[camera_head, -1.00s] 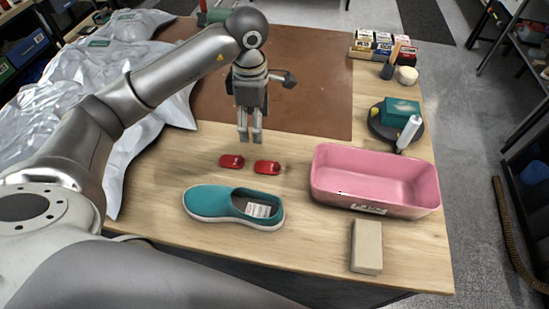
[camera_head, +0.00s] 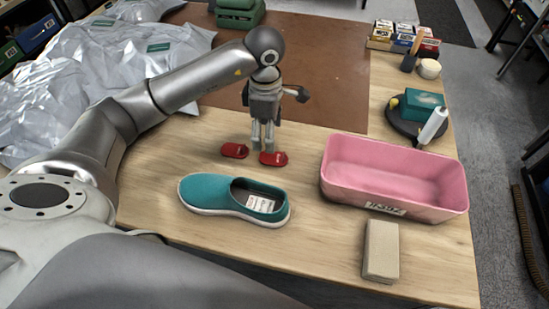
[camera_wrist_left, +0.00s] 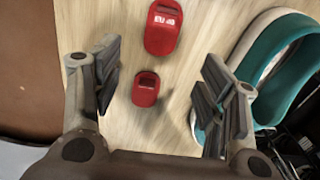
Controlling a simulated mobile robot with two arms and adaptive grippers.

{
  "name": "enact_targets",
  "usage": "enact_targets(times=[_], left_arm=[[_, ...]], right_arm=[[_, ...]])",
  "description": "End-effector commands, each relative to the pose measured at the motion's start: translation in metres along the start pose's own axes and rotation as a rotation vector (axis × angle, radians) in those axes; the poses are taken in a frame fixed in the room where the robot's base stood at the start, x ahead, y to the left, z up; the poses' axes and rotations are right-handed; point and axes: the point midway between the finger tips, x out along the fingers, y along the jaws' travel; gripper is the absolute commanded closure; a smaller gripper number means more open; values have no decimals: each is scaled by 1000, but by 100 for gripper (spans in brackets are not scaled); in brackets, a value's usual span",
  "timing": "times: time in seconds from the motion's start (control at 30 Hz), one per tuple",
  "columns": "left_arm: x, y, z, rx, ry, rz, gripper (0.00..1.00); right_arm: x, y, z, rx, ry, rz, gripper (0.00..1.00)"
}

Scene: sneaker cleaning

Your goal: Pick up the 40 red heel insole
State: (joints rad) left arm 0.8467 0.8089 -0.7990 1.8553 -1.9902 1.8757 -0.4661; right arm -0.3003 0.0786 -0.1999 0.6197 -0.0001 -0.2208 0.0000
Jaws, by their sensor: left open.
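Two red heel insoles lie side by side on the wooden table, a left one (camera_head: 234,150) and a right one (camera_head: 273,158). Their size marks are too small to read. In the left wrist view, one insole with white marking (camera_wrist_left: 163,27) is at the top, and a smaller-looking one (camera_wrist_left: 146,88) shows between my fingers. My left gripper (camera_head: 262,147) points down just behind the insoles and, in its wrist view (camera_wrist_left: 165,95), is open and empty. A teal shoe (camera_head: 215,194) lies in front of the insoles. My right gripper is not in view.
A pink bin (camera_head: 395,206) stands to the right, with a beige block (camera_head: 381,250) in front of it. A dark round stand (camera_head: 400,126) with a teal block and white bottle is behind. A brown mat (camera_head: 330,75) covers the back; silvery wrapping (camera_head: 70,80) lies left.

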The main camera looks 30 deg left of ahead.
Motion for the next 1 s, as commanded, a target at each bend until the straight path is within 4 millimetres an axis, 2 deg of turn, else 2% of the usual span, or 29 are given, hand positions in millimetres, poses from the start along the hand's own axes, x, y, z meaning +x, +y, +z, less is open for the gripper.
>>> enact_targets(times=[0.13, 0.37, 0.53, 0.67, 0.93, 1.0], left_arm=[[20, -1, 0, 0, 1, -4, 34], [36, -1, 2, 1, 0, -3, 34], [59, -2, 6, 0, 1, -6, 34], [76, -2, 6, 0, 1, -3, 34], [82, -1, 6, 1, 0, 1, 34], [82, -1, 6, 1, 0, 1, 40]], right_arm=[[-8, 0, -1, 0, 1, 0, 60], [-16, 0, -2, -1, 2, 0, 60], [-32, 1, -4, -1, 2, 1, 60], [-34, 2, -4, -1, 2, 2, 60], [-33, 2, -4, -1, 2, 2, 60], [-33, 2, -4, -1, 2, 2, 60]])
